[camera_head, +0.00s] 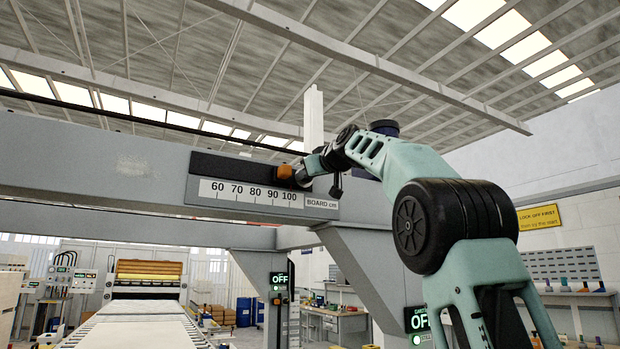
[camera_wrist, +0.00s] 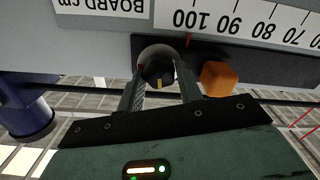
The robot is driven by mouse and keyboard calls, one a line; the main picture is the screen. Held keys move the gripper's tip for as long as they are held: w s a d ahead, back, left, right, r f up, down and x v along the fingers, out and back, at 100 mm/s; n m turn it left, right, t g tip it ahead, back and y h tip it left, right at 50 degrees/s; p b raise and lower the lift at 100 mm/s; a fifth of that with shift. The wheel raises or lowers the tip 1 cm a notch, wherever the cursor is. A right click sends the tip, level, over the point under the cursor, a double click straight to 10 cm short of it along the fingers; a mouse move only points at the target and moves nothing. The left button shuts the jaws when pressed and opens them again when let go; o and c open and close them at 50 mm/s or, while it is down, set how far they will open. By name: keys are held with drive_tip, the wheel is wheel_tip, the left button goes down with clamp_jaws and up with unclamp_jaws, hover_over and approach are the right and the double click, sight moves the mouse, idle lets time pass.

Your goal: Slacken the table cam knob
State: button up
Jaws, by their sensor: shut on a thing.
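My gripper (camera_wrist: 160,85) is shut on a dark round knob (camera_wrist: 157,70) with a small yellow mark, at the gantry beam beside the board scale. The two fingers sit on either side of the knob, and part of it is hidden behind them. In the head view my gripper (camera_head: 303,177) reaches the beam near the 100 mark, and the knob cannot be made out there. An orange block (camera_head: 285,171) sits just left of the gripper. It also shows right of the fingers in the wrist view (camera_wrist: 217,78), apart from them.
The white scale (camera_head: 250,195) runs along the grey beam (camera_head: 90,160). A dark blue cylinder (camera_head: 384,128) stands behind my arm, and a blue cylinder shows in the wrist view (camera_wrist: 27,118). A roller conveyor (camera_head: 140,325) lies below.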

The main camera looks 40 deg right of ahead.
drive_tip(key=shift+n, duration=0.7)
drive_tip(key=o, duration=1)
drive_tip(key=shift+s+b, duration=0.1)
drive_tip(key=shift+b, duration=0.2)
drive_tip(key=b+v, duration=0.6)
drive_tip(key=v, duration=1.1)
drive_tip(key=shift+s+a, duration=0.1)
drive_tip(key=shift+s, duration=0.1)
